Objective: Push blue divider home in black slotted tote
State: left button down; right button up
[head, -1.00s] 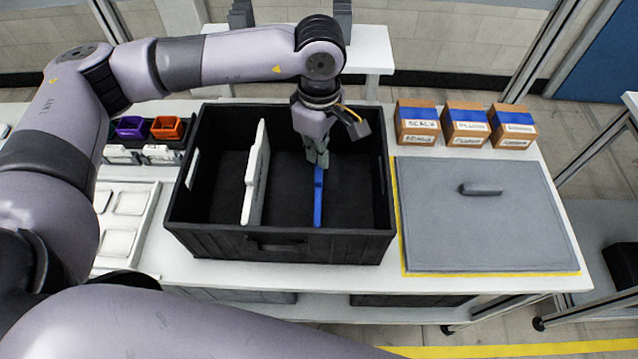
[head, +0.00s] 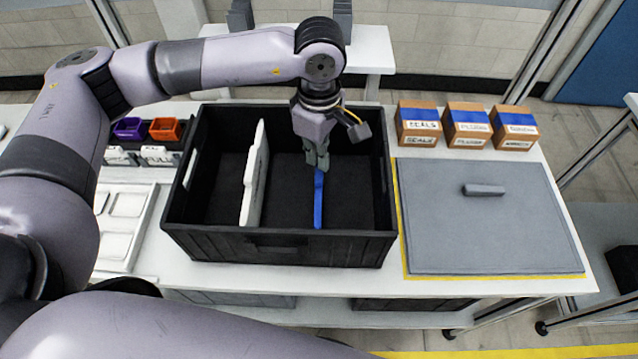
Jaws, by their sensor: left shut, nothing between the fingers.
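The black slotted tote (head: 275,246) stands on the white table in the head view. The blue divider (head: 318,204) stands on edge inside it, right of centre, running front to back. A white divider (head: 252,175) stands to its left in the same tote. My left gripper (head: 319,168) reaches down into the tote, shut, with nothing between its fingers. Its fingertips are at the far end of the blue divider's top edge and seem to touch it. The gripper hides that far end. The slots and the divider's lower edge are too dark to make out. My right gripper is out of view.
A grey lid with a handle (head: 487,225) lies right of the tote. Several small labelled cartons (head: 466,130) stand behind it. Purple (head: 129,128) and orange (head: 165,129) bins and a white compartment tray (head: 122,215) are to the left. The tote's walls surround my gripper.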

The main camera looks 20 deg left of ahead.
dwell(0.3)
pick_arm(q)
jog(key=shift+r, duration=0.35)
jog(key=shift+r+p, duration=1.2)
jog(key=shift+r, duration=1.95)
